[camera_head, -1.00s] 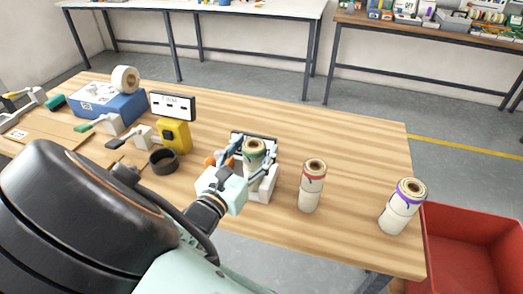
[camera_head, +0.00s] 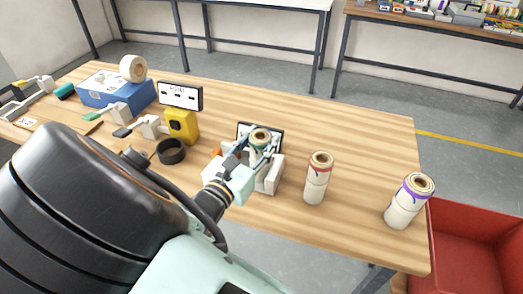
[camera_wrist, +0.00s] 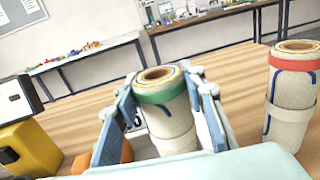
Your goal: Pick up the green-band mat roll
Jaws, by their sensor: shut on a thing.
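The green-band mat roll (camera_wrist: 165,118) stands upright between the fingers of my gripper in the wrist view. It is a pale woven roll with a green band near its top and a brown core. In the head view the roll (camera_head: 260,139) is partly hidden by my gripper (camera_head: 258,148). My gripper (camera_wrist: 158,115) is shut on the roll, a finger on each side. The roll is at the white holder (camera_head: 270,176); its lower end is hidden, so I cannot tell whether it touches the holder.
A red-band roll (camera_head: 318,178) stands close on the right, and a purple-band roll (camera_head: 408,203) stands farther right. A red bin (camera_head: 478,235) is beyond the table's right edge. A black ring (camera_head: 171,152) and yellow device (camera_head: 182,126) are at left. The back right of the table is clear.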

